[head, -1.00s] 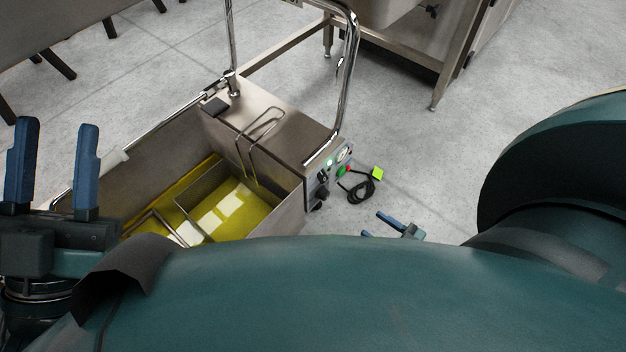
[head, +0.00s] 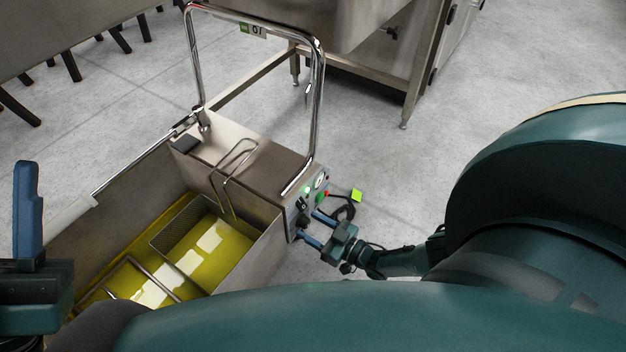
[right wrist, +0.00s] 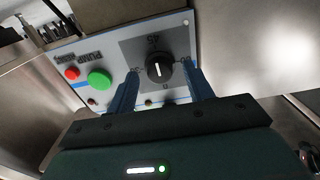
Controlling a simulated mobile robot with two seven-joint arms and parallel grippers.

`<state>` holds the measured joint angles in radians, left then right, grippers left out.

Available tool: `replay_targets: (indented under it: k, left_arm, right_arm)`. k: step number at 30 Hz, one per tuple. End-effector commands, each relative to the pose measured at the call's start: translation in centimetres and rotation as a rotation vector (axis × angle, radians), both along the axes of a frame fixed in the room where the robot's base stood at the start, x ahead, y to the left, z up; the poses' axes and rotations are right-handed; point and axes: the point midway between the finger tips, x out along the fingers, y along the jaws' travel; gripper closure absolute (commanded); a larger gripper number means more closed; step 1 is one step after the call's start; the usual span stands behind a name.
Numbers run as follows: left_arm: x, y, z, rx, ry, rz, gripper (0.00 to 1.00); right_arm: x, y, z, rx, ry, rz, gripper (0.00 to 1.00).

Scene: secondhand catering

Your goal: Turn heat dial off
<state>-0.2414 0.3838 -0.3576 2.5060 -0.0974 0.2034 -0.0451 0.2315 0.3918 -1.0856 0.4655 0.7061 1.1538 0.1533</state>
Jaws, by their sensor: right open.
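The heat dial (right wrist: 158,68) is a round black knob with a white mark, on a dark grey square of the fryer's control panel (right wrist: 88,48). In the head view my right gripper (head: 311,224) is at the panel on the fryer's right end. In the right wrist view my right gripper (right wrist: 160,82) is open, one finger on each side of the dial; I cannot tell whether they touch it. My left gripper (head: 28,210) is at the left edge, one finger showing, the other out of frame.
The steel fryer (head: 262,170) holds yellow oil, a basket (head: 165,240) and a tall chrome rail (head: 318,100). A green button (right wrist: 99,79) and red button (right wrist: 72,73) sit beside the dial.

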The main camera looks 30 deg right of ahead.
Motion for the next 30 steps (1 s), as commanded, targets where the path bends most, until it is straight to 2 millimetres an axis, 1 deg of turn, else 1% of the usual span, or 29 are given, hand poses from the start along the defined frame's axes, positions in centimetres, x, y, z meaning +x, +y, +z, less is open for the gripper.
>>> replay_targets:
  k: [9, 25, 30]
  left_arm:
    - [-0.05, 0.03, 0.23, 0.001, -0.011, 0.001, 0.64]
    - [-0.01, 0.06, 0.19, 0.002, -0.01, 0.003, 0.64]
    - [0.0, 0.06, 0.15, 0.002, -0.008, 0.003, 0.64]
  right_arm:
    - [0.22, 0.09, 0.0, 0.0, 0.001, 0.0, 0.48]
    - [0.18, 0.05, 0.0, 0.0, 0.001, 0.0, 0.92]
    - [0.17, 0.05, 0.0, -0.008, -0.002, 0.0, 0.93]
